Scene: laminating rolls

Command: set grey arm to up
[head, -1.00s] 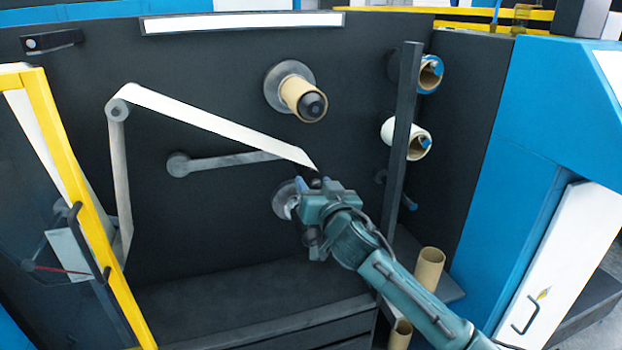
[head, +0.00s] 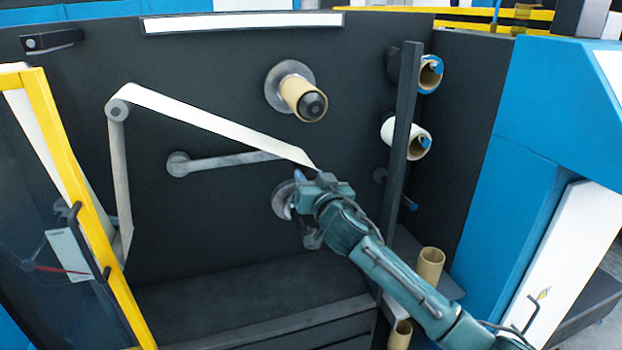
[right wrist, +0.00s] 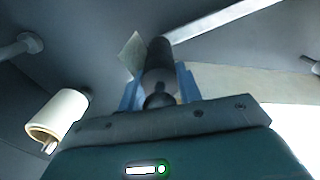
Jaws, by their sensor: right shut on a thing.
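The grey arm (head: 225,161) is on the dark machine wall in the head view. Its pivot is at the left and it points right, nearly level and slightly raised. Its right end is hidden behind the pale web. My right gripper (head: 310,186) is at the web's lower right end. In the right wrist view, the blue fingers of my right gripper (right wrist: 158,92) close on either side of a dark cylinder (right wrist: 157,62). It seems to be the grey arm's end roller, but the join is hidden. My left gripper is not in view.
The pale web (head: 215,125) runs from an upper left roller to my gripper. A cardboard core (head: 300,97) is on a spindle above it. A dark post (head: 402,140) and a white roll (head: 403,137) stand right. A yellow-framed door (head: 82,200) is at left.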

